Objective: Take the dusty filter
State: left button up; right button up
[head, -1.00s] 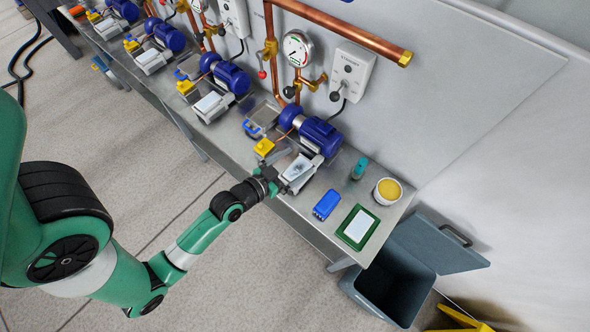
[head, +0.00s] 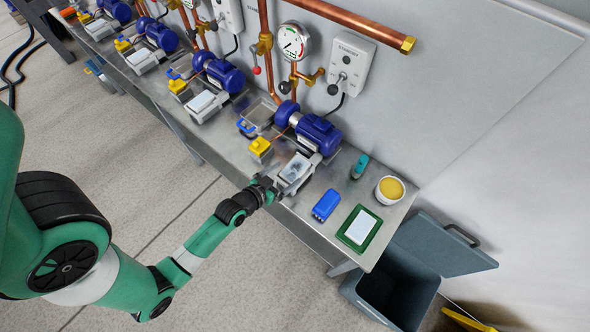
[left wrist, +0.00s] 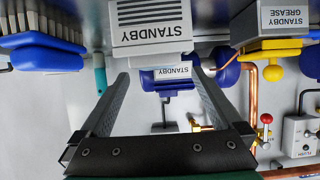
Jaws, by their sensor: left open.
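The dusty filter (head: 294,170) is a pale panel with a grey smudge in the open-topped housing beside the nearest blue pump (head: 318,135). My left gripper (head: 268,185) is at the bench's front edge, just in front of that housing. In the left wrist view, which is upside down, my open left gripper (left wrist: 158,70) has its fingers spread with nothing held between them. The grey housing (left wrist: 150,35), with a slotted grille and a STANDBY label, lies beyond the fingertips; contact cannot be told. The filter face cannot be made out there. My right gripper is not in view.
Right of the housing are a blue brush (head: 326,205), a green tray (head: 345,240) with a white panel, a teal bottle (head: 360,166) and a yellow-filled tub (head: 390,190). An open grey bin (head: 425,265) stands past the bench end. A yellow-topped grease box (head: 260,148) is left.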

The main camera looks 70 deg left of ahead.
aim_at(294, 169)
pick_arm(q)
jog(key=b+x, duration=0.1)
jog(key=x, duration=0.3)
jog(key=shift+w+f, duration=0.1)
jog(key=shift+w, duration=0.3)
jog(key=c, duration=1.3)
jog(key=shift+r+p, duration=0.3)
jog(key=shift+r, duration=0.2)
notch_tip(294, 169, up, 3)
jog(key=shift+f+p, duration=0.1)
jog(key=shift+p, duration=0.5)
jog(key=d+r+p, duration=0.1)
jog(key=d+r, duration=0.2)
jog(key=d, duration=0.1)
jog(key=s+d+r+p, duration=0.1)
jog(key=d+r, duration=0.2)
jog(key=d, duration=0.2)
jog(key=s+d+r+p, duration=0.1)
jog(key=d+r, duration=0.2)
jog(key=d, duration=0.2)
jog(key=shift+s+r+p, duration=0.1)
jog(key=shift+r+p, duration=0.1)
jog(key=shift+p, duration=0.15)
